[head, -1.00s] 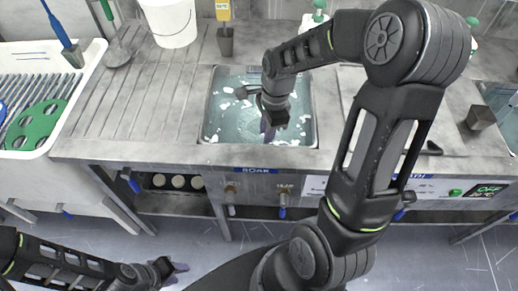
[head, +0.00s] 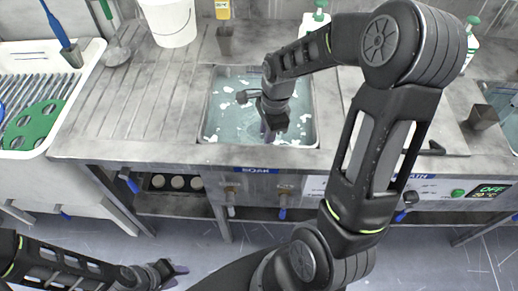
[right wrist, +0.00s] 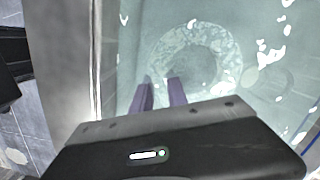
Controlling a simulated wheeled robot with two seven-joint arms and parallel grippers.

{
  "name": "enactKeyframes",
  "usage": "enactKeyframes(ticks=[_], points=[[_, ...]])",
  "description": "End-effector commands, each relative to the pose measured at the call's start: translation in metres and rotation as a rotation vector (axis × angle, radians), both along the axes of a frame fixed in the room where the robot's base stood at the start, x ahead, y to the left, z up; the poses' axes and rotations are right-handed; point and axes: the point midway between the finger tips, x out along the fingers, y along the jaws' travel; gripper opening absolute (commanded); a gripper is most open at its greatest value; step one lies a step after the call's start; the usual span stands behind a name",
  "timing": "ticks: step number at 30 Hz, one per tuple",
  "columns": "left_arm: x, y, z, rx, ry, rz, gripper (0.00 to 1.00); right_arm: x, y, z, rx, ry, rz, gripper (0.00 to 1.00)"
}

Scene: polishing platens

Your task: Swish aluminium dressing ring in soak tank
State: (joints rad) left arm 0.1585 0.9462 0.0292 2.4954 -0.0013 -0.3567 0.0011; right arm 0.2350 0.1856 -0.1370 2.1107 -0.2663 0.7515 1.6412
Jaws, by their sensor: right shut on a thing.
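The soak tank (head: 231,125) is a sunken steel basin of cloudy blue-green liquid with white foam patches, behind a SOAK label. My right gripper (head: 268,132) reaches down into it. In the right wrist view, the dressing ring (right wrist: 211,37) is a pale, mottled ring under the liquid. The purple fingers of the right gripper (right wrist: 161,93) are shut on its near side; the exact contact is blurred by the liquid.
A ribbed steel drainboard (head: 130,110) lies left of the tank, with a white bucket (head: 168,22) behind. A white basin (head: 85,85) holds a green perforated disc (head: 36,124). A grey cup (head: 231,42) stands behind the tank. The tank walls are close around the right gripper.

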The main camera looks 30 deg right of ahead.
Motion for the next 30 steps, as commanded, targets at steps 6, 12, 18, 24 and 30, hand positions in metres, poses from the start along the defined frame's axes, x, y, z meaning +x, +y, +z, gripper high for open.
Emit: enactKeyframes(ticks=[6, 12, 18, 24, 30], points=[[0.0, 0.0, 0.014, 0.0, 0.0, 0.0, 0.36, 0.001, 0.0, 0.017, -0.001, -0.003, 0.0, 0.0], [0.0, 0.0, 0.015, 0.0, 0.0, 0.0, 0.36, 0.001, 0.0, 0.019, -0.001, -0.003, 0.0, 0.0], [0.0, 0.0, 0.014, 0.0, 0.0, 0.0, 0.36, 0.001, 0.0, 0.018, -0.001, -0.003, 0.0, 0.0], [0.0, 0.0, 0.009, 0.0, 0.0, 0.0, 0.36, 0.001, 0.0, 0.011, -0.001, -0.003, 0.001, 0.0], [0.0, 0.0, 0.0, 0.0, 0.0, 0.0, 0.36, 0.001, 0.0, -0.001, -0.001, -0.003, 0.001, 0.0]])
